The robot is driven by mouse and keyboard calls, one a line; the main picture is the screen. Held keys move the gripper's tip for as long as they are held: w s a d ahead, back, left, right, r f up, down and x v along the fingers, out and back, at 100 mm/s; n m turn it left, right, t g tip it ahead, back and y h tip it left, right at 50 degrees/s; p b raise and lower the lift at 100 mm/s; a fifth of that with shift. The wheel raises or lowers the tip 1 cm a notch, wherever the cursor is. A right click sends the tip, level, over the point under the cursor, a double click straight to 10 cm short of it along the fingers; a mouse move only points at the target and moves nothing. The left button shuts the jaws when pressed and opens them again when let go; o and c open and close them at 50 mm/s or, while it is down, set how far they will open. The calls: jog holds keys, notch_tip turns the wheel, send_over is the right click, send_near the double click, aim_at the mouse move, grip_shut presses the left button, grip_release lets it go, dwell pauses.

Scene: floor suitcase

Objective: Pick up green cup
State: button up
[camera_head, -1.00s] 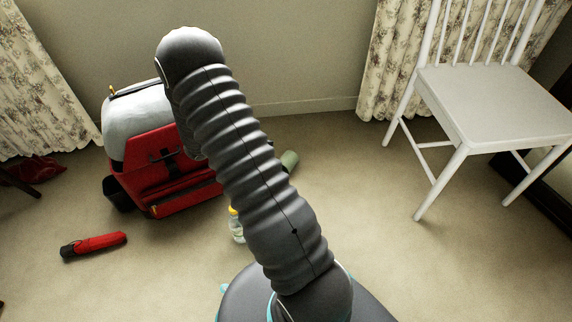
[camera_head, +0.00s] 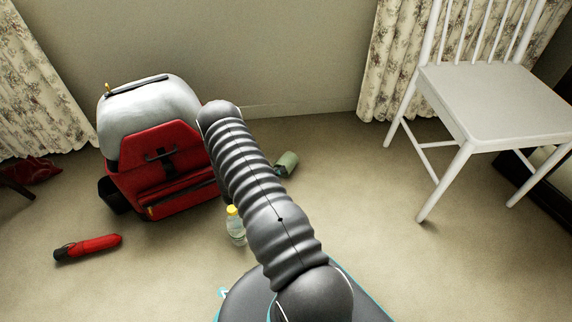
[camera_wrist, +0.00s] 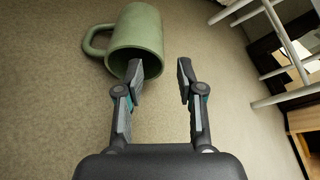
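The green cup (camera_wrist: 139,33) lies on its side on the carpet in the wrist view. Its handle points left and its open mouth faces my gripper. In the head view the green cup (camera_head: 288,161) is on the floor just right of my arm. My gripper (camera_wrist: 157,72) is open and empty in the wrist view. Its left finger overlaps the cup's mouth in the picture, and its right finger is to the right of the cup. I cannot tell whether the left finger touches the cup.
A red and grey suitcase (camera_head: 165,170) stands left of my arm. A clear bottle with a yellow cap (camera_head: 235,226) stands close beside the arm. A red umbrella (camera_head: 88,247) lies at left. A white chair (camera_head: 495,105) stands at right. Carpet between cup and chair is clear.

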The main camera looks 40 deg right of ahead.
aim_at(288, 165)
jog(key=shift+b+x, duration=0.45)
jog(key=shift+x, duration=3.75)
jog(key=shift+r, duration=0.1)
grip_shut()
